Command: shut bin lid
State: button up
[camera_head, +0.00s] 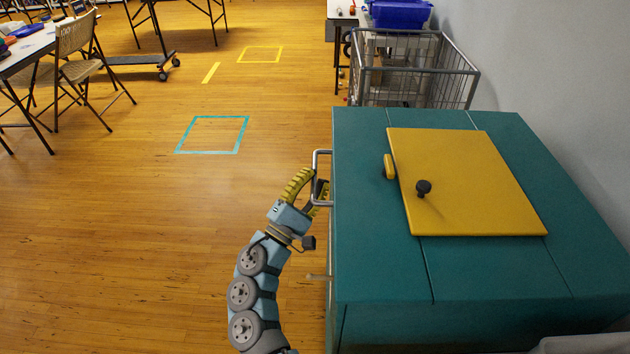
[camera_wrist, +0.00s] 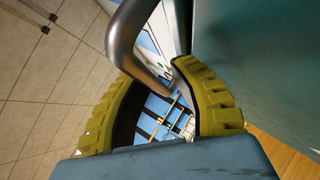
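A large teal bin (camera_head: 380,270) stands at the right, with a yellow panel (camera_head: 470,190) on its top. The panel looks flat against the teal top and carries a black knob (camera_head: 423,188) and a small yellow block at its left edge. A metal bar handle (camera_head: 322,152) sticks out from the bin's left side. My gripper (camera_head: 316,182) is at this handle. In the wrist view the bent handle (camera_wrist: 140,55) runs between my two curved yellow fingers (camera_wrist: 154,70). Whether they press on it is unclear. The teal surface (camera_wrist: 250,60) fills the wrist view's right side.
A wire cart (camera_head: 415,70) stands behind the bin, with a blue crate (camera_head: 400,14) beyond it. A grey wall (camera_head: 540,80) runs along the right. The wooden floor left of the bin is clear, with a teal taped square (camera_head: 212,117). Chairs and tables stand far left.

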notch_tip(320, 180, up, 10)
jog(key=shift+f, duration=0.2)
dwell(0.5)
